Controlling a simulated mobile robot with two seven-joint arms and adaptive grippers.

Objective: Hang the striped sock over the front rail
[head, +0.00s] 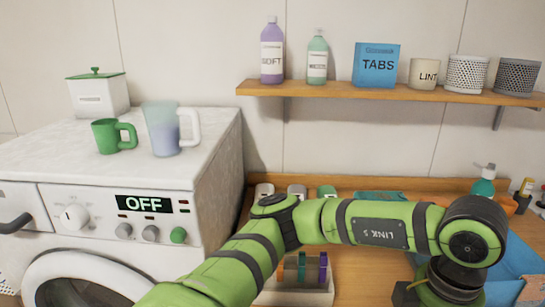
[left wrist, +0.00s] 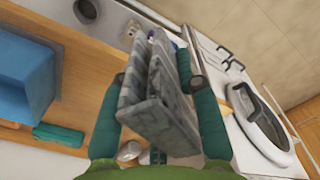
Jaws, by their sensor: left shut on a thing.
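My left gripper (left wrist: 159,84) shows in the left wrist view, its two dark green fingers on either side of a grey, folded, mottled piece that looks like the striped sock (left wrist: 148,112). The fingers are shut on it; its two layers hang side by side between them. Stripes are only faintly visible. In the head view my green left arm crosses the lower middle to the right and bends down, with its gripper out of frame. I cannot clearly pick out the front rail in either view. My right gripper is not in view.
A washing machine (head: 110,208) stands at left, with a green mug (head: 107,138) and a clear jug (head: 160,132) on top. A wooden shelf (head: 390,95) holds bottles and boxes. A blue bin (left wrist: 22,75) sits on the wooden counter (left wrist: 85,70).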

